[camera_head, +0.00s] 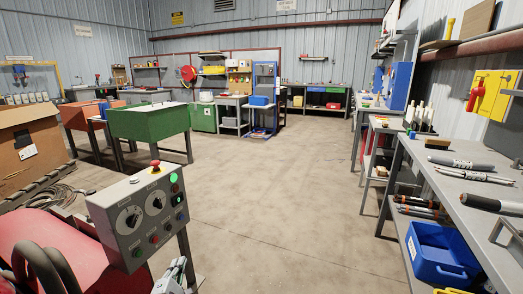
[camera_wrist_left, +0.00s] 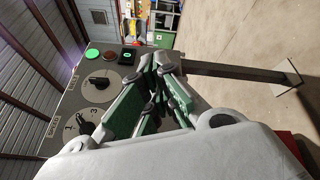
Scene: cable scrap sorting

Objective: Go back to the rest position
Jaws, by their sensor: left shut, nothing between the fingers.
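My left gripper (camera_head: 173,276) shows at the bottom of the head view, just right of the grey control box. In the left wrist view its green-padded fingers (camera_wrist_left: 162,70) come together with nothing held between them. The control box (camera_head: 148,213) stands close by, with two black dials, several coloured buttons, a glowing green lamp and a red mushroom button (camera_head: 155,164) on top. The box also fills the left of the left wrist view (camera_wrist_left: 99,72), beside the fingers. I cannot tell whether the fingers touch it. My right gripper is in neither view.
A workbench (camera_head: 440,184) with cable pieces (camera_head: 461,162) runs along the right, a blue bin (camera_head: 441,255) on its lower shelf. A red machine body (camera_head: 95,243) is at the lower left. A green bin (camera_head: 148,121) stands farther back. The middle floor (camera_head: 270,190) is clear.

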